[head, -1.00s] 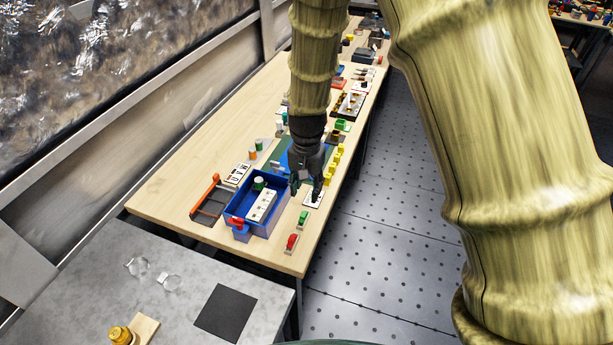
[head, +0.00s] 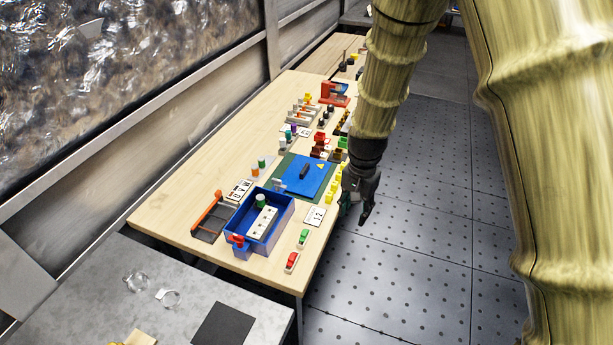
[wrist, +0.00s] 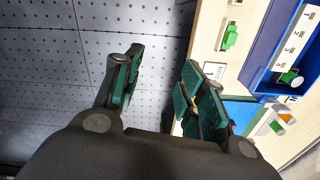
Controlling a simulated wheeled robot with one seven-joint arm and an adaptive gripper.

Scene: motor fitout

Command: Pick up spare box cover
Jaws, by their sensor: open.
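A blue flat cover (head: 312,168) with a dark bar handle and a yellow warning triangle lies on a green mat (head: 283,183) on the wooden table. It looks like the spare box cover. My gripper (head: 364,212) is open and empty, pointing down just beyond the table's right edge, to the right of the cover and apart from it. In the wrist view my gripper's fingers (wrist: 162,82) are spread, with floor between them. Part of a blue surface, probably the cover (wrist: 238,113), shows there beside the right finger, partly hidden.
A blue open box (head: 284,213) holding a white terminal strip stands nearer on the table. Yellow pieces (head: 333,190) line the right edge beside the mat. A white number card (head: 315,216), green switch (head: 303,237) and red switch (head: 291,261) sit nearby. The floor at right is clear.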

